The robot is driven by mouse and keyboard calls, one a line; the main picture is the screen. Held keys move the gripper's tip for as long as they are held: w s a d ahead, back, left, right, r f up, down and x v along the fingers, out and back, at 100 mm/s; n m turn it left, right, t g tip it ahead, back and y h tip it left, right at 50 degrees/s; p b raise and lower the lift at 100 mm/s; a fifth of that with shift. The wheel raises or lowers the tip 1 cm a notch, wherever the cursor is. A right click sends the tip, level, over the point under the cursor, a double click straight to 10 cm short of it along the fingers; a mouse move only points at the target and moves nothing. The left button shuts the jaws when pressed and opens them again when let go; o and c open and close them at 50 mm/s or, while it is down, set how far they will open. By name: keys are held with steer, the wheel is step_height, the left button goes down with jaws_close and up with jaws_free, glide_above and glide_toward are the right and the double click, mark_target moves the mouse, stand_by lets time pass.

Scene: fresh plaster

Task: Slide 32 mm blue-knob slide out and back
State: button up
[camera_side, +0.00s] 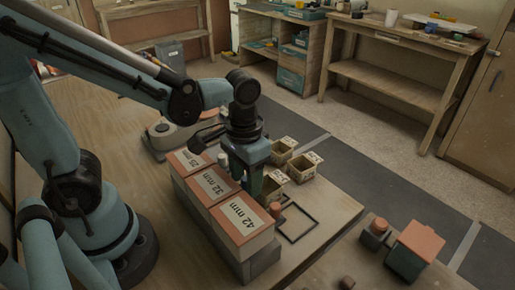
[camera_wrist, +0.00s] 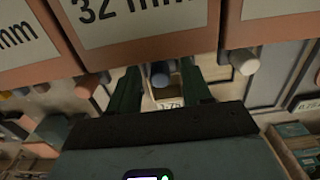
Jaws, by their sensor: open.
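The 32 mm slide is the middle of three orange-topped blocks with white labels; its top (camera_side: 205,176) shows in the side view, and its near edge (camera_wrist: 150,42) fills the top of the wrist view. Its blue-grey knob (camera_wrist: 158,76) sticks out between my fingers in the wrist view. My gripper (camera_wrist: 160,92) is open, one finger on each side of the knob, with visible gaps. In the side view my gripper (camera_side: 246,184) points down at the front of the block, and it hides the knob.
The 42 mm block (camera_side: 242,219) and a third labelled block (camera_side: 187,161) flank it. An orange knob (camera_wrist: 86,87) and a pale knob (camera_wrist: 243,62) stand on either side. Small open boxes (camera_side: 303,166) and a dark frame (camera_side: 297,222) lie close by on the bench.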

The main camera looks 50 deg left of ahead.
steer(key=c, duration=0.8)
steer(key=shift+w, duration=2.4)
steer(key=shift+s, duration=0.15)
steer(key=shift+s+d, duration=0.1)
steer(key=shift+s, duration=2.05)
steer(key=o, duration=0.8)
